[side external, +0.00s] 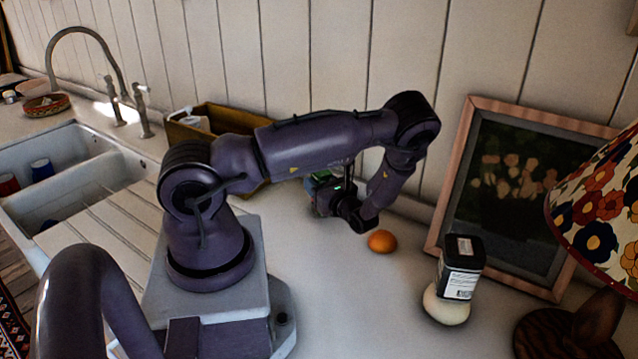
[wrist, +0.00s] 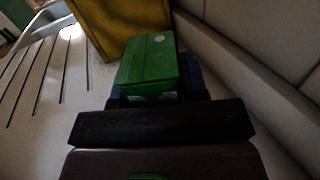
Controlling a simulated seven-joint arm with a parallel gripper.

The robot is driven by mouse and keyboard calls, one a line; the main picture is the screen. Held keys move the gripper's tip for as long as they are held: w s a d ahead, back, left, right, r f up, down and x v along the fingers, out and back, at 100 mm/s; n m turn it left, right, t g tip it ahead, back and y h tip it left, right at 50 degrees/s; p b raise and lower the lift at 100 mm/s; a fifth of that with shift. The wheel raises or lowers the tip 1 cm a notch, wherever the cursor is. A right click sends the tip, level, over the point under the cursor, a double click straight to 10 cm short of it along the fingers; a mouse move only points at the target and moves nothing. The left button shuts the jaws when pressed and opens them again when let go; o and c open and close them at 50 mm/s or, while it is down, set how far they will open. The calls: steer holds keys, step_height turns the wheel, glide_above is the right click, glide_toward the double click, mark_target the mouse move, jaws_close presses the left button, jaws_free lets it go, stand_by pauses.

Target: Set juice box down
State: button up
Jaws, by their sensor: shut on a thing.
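The juice box is a green carton (wrist: 148,62) with a pale round spot, seen in the wrist view just beyond my gripper (wrist: 158,98). My gripper is shut on it. In the side external view only a small green part of the juice box (side external: 322,175) shows, mostly hidden by my gripper (side external: 322,192) and arm. I cannot tell whether its base touches the worktop (side external: 330,290).
A yellow-brown wooden crate (side external: 185,133) stands close to the juice box against the wall. An orange (side external: 381,241) lies right of my gripper. Farther right are a dark jar (side external: 462,265) on a pale round thing (side external: 445,308), a framed picture (side external: 450,190) and a lamp (side external: 600,215).

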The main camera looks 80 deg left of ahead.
steer(key=o, duration=1)
steer(key=shift+f, duration=0.1)
steer(key=shift+o, duration=0.2)
steer(key=shift+w+d, duration=0.2)
steer(key=shift+d, duration=0.15)
steer(key=v, duration=1.1)
steer(key=shift+r, duration=0.2)
steer(key=s+d+r+n+t+h, duration=0.3)
steer(key=d+r+n+t+h, duration=0.3)
steer(key=r, duration=0.8)
steer(key=s+d+r+n+t+h, duration=0.4)
steer(key=d+r+h, duration=0.6)
steer(key=d+r, duration=0.5)
steer(key=n+t, duration=0.2)
steer(key=n, duration=0.1)
steer(key=shift+t+h, duration=0.3)
